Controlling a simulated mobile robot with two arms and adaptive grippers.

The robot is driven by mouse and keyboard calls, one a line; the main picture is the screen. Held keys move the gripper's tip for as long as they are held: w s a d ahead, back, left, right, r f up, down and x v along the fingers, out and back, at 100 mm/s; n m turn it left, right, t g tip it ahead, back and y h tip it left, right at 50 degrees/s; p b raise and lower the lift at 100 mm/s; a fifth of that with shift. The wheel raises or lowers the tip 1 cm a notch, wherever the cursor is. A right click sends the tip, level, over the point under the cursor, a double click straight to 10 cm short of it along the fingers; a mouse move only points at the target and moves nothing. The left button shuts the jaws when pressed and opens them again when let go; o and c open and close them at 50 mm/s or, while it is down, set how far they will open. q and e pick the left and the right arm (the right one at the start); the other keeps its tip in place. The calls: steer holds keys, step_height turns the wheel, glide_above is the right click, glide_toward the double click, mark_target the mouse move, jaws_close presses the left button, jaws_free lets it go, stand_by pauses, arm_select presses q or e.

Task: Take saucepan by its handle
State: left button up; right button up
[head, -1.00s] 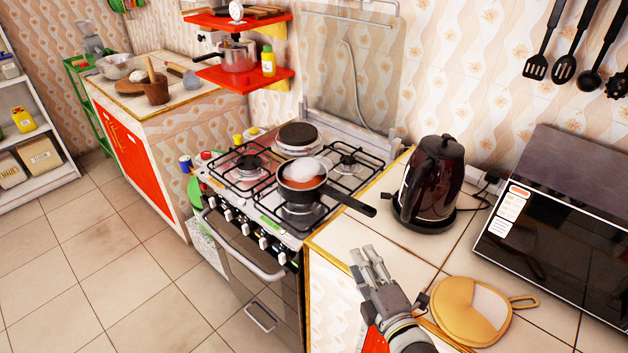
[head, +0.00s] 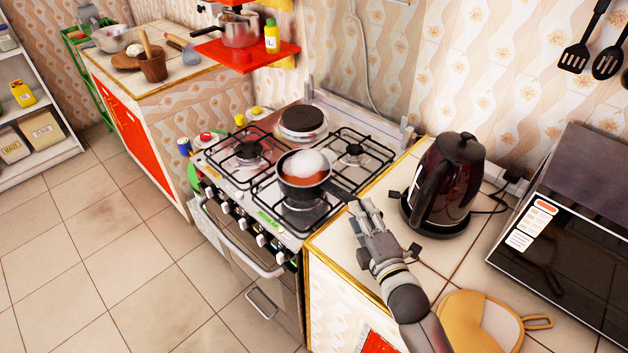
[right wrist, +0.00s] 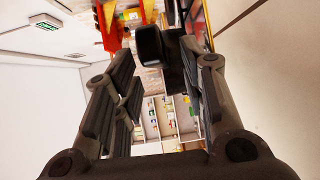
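A small black saucepan (head: 288,187) with a whitish mound and orange-red contents sits on the stove's front right burner. Its black handle (head: 342,194) points right, toward the counter. My right gripper (head: 362,208) is open above the counter's stove-side edge, with its fingertips by the handle's end and hiding part of it. In the right wrist view the fingers (right wrist: 165,85) are spread, and a dark rounded piece that looks like the handle end (right wrist: 149,44) shows beyond or between their tips. Contact cannot be told. My left gripper is not in view.
A black kettle (head: 447,185) stands close right of my right gripper. A microwave (head: 565,240) and a yellow pot holder (head: 463,325) are further right. A metal pot (head: 240,32) stands on the red shelf (head: 246,57). Black grates (head: 350,160) surround the saucepan.

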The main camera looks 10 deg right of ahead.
mark_target(352, 200)
steer(key=shift+w, duration=0.55)
steer(key=w, duration=0.1)
steer(key=w+a+p, duration=0.1)
steer(key=w, duration=0.1)
steer(key=shift+w+f, duration=0.2)
steer(key=shift+w, duration=0.1)
steer(key=shift+w+f+p, duration=0.1)
steer(key=shift+w+p, duration=0.2)
steer(key=shift+s, duration=0.1)
steer(key=shift+c, duration=0.8)
jaws_close()
